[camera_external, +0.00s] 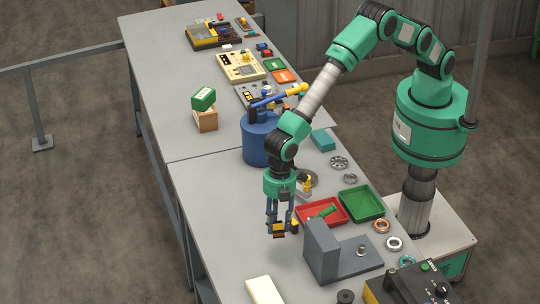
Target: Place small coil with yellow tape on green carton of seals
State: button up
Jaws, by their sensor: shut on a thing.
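My gripper (281,230) hangs over the front part of the grey bench, to the left of the red tray. It is shut on a small dark thing with yellow-orange on it, which I take to be the small coil with yellow tape (279,234); the fingers hide part of it. The thing appears to be held above the bench top, though its height is hard to judge. A green carton with a white label (203,98), which I take to be the carton of seals, sits tilted on a tan block (206,119) at the left, farther back, well apart from my gripper.
A blue drum (256,145) with blue and yellow parts above it stands between gripper and carton. A grey angled stand (322,250), red tray (308,213), green tray (375,203) and several rings are at the right. The bench's left strip (205,180) is clear.

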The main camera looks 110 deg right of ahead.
jog(key=w+d+r+m+p, duration=0.2)
jog(key=d+m, duration=0.2)
jog(key=d, duration=1.5)
jog(key=w+d+r+m+p, duration=0.15)
jog(key=d+m, duration=0.25)
jog(key=d, duration=1.6)
jog(key=s+d+r+m+p, duration=0.1)
jog(key=s+d, duration=0.4)
jog(key=d, duration=0.7)
jog(key=s+d+r+m+h+p, duration=0.1)
jog(key=s+d+m, duration=0.3)
jog(key=d, duration=0.8)
jog(key=s+d+r+m+p, duration=0.1)
jog(key=s+d+r+m, duration=0.1)
jog(key=s+d, duration=0.6)
jog(key=d+m, duration=0.1)
jog(key=d, duration=0.3)
jog(key=shift+d+r+h+p, duration=0.3)
jog(key=shift+h+p, duration=0.1)
jog(key=shift+w, duration=0.1)
jog(key=p, duration=0.3)
send_over(204, 93)
jog(key=shift+s+f, duration=0.2)
jog(key=shift+f, duration=0.6)
jog(key=shift+f+p, duration=0.3)
jog(key=shift+f, duration=1.45)
